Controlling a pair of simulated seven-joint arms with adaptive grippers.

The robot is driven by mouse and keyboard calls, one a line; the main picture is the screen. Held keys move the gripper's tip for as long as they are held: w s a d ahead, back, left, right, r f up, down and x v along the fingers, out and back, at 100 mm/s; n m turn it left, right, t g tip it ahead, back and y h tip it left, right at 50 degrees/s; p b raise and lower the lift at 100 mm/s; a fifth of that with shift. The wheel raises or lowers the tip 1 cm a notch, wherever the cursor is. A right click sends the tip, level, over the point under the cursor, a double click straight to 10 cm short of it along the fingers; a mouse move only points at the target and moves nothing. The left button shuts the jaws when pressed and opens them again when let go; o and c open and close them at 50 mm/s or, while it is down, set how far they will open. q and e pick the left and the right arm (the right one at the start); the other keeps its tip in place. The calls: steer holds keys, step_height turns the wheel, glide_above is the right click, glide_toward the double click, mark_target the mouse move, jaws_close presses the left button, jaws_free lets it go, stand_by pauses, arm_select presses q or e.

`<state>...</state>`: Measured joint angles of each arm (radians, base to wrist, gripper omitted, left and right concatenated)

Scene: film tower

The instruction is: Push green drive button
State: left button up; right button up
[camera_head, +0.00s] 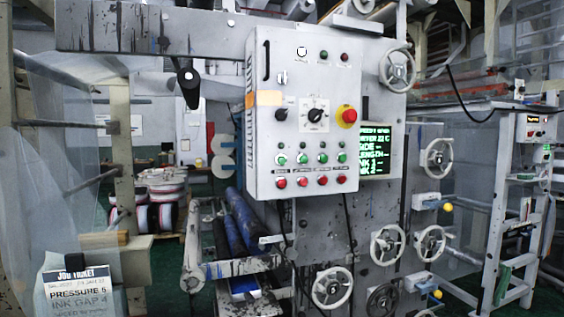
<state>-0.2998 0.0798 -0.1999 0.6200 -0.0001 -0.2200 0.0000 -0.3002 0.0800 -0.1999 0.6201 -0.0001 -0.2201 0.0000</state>
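A light grey control panel (262,170) faces me in the middle of the view. A row of several green buttons (302,158) runs across its lower part. The labels are too small to read, so I cannot tell which one is the drive button. A row of red buttons (302,181) sits right below the green ones. Above are a black rotary dial (316,115), a black knob (281,115) and a large red mushroom button (348,116) on a yellow base. Neither of my grippers is in view, and nothing touches the panel.
A screen with green text (376,151) adjoins the panel's right side. Several handwheels (397,70) stick out around it. A job ticket (80,290) stands at the lower left. A black lever (188,82) hangs left of the panel. The space before the panel looks clear.

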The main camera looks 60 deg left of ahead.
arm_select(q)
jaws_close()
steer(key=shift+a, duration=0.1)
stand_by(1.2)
